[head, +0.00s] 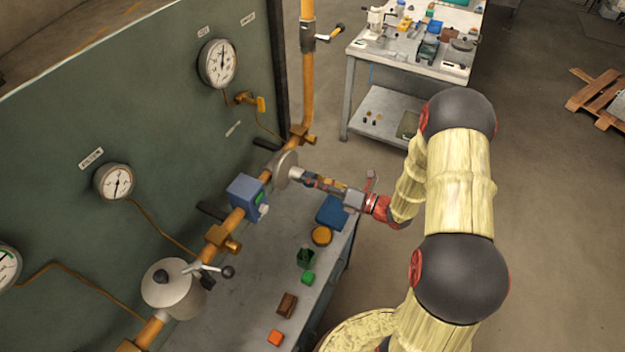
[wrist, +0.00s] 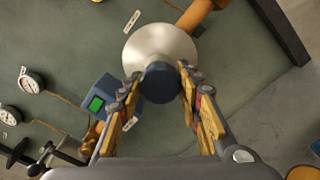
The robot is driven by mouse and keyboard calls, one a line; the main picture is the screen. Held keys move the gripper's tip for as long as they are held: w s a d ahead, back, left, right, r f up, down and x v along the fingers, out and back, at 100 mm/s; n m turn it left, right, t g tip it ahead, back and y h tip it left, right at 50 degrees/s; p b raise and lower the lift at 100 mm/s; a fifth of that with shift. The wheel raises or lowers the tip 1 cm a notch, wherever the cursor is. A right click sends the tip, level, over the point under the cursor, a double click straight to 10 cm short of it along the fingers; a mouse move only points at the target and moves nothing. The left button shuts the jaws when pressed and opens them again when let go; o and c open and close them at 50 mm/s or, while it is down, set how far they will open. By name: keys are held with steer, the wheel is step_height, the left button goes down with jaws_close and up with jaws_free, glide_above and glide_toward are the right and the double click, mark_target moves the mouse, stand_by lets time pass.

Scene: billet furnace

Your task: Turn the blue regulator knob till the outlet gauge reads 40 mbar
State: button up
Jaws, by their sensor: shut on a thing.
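The regulator is a pale round disc body (head: 285,168) on the orange pipe; it also shows in the wrist view (wrist: 160,45). Its dark blue knob (wrist: 160,82) faces my wrist camera. My gripper (wrist: 168,80) has one finger on each side of the knob and is shut on it. In the head view my gripper (head: 305,177) reaches the regulator from the right and mostly hides the knob. An upper gauge (head: 217,63) has its needle roughly upright; a lower gauge (head: 114,182) hangs to its left. Labels and scale numbers are too small to read.
A blue box with a green display (head: 246,193) sits on the pipe beside the regulator. The bench below holds a blue box (head: 332,212) and small coloured items.

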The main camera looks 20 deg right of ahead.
steer(key=o, duration=1.2)
steer(key=shift+c, duration=0.2)
steer(key=v, duration=1.2)
